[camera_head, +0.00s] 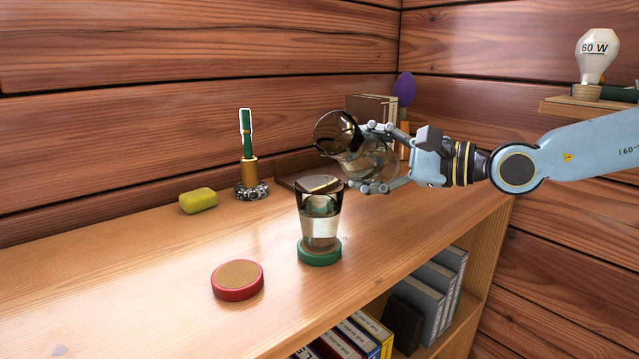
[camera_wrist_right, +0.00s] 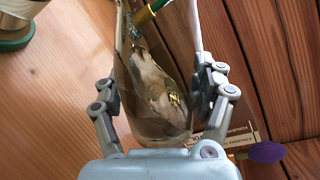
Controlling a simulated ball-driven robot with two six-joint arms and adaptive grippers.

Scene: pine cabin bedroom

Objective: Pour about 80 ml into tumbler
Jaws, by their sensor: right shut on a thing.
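My right gripper (camera_head: 371,158) is shut on a clear glass carafe (camera_head: 352,150), with a finger on either side of its body. The carafe is tilted, its wide mouth facing left, above and just behind the tumbler (camera_head: 320,226). The tumbler is clear, stands upright on a green coaster (camera_head: 320,257), and holds clear liquid to roughly half its height. I cannot make out a stream between them. In the right wrist view the carafe (camera_wrist_right: 150,95) lies between the fingers, with some liquid inside. The green coaster (camera_wrist_right: 14,42) shows at upper left. My left gripper is not in view.
A red coaster with a tan top (camera_head: 238,279) lies front left. The left shelf top is clear.

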